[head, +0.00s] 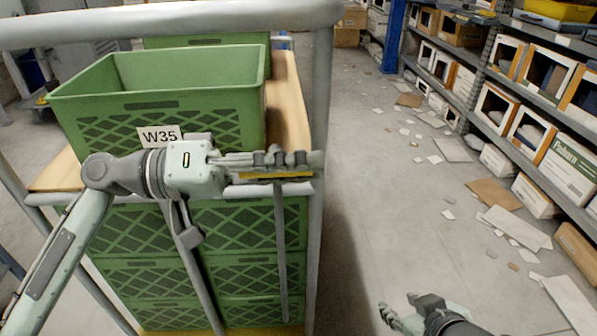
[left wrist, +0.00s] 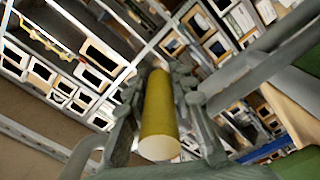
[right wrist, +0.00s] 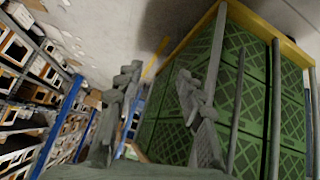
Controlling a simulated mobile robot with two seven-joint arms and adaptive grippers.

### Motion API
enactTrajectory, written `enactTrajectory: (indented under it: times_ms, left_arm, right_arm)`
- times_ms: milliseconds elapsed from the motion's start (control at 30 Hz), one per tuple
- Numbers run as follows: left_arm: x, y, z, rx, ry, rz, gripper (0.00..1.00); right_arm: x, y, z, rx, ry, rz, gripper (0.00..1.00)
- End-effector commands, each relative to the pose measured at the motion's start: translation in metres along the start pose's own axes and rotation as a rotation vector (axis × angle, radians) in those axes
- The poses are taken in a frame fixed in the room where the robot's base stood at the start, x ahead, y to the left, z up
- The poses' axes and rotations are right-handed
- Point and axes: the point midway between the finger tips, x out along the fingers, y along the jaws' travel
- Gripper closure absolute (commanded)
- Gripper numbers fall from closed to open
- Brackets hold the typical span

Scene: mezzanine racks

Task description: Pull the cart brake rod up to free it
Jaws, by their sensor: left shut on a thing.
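The cart (head: 320,120) has a grey tube frame and carries green crates. A thin grey brake rod (head: 281,240) stands upright in front of the lower crates, with a yellow grip (head: 275,176) at its top. The left wrist view shows the grip as a yellow cylinder (left wrist: 160,115) between the fingers. My right gripper (head: 402,308) is low, right of the cart, open and empty. In the right wrist view its fingers (right wrist: 158,88) stand apart, with the cart's yellow-edged base behind.
A green crate (head: 160,95) labelled W35 sits on the cart's wooden shelf (head: 288,100). Shelves (head: 490,65) with boxes line the right side. Papers and cardboard (head: 494,195) litter the aisle floor. The floor beside the cart is mostly clear.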

Motion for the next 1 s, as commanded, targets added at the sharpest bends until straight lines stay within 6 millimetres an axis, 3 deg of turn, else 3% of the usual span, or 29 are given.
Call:
enactTrajectory:
  times_ms: [200, 500, 533, 667, 1000]
  left_arm:
    - [-0.001, 0.009, -0.007, 0.007, 0.004, -0.001, 1.00]
    - [-0.001, 0.011, -0.009, 0.011, 0.008, 0.002, 1.00]
    - [-0.001, 0.011, -0.009, 0.011, 0.009, 0.002, 0.74]
    - [-0.001, 0.011, -0.010, 0.011, 0.010, 0.002, 0.58]
    - [-0.002, 0.008, -0.007, 0.003, 0.004, -0.001, 0.55]
  right_arm:
    - [-0.005, 0.013, 0.026, 0.002, -0.117, 0.027, 0.62]
    - [-0.005, 0.013, 0.028, 0.003, -0.125, 0.028, 0.62]
    - [-0.005, 0.013, 0.028, 0.003, -0.125, 0.028, 0.62]
    - [-0.005, 0.013, 0.027, 0.003, -0.124, 0.027, 0.62]
    - [-0.005, 0.012, 0.026, 0.002, -0.120, 0.026, 0.62]
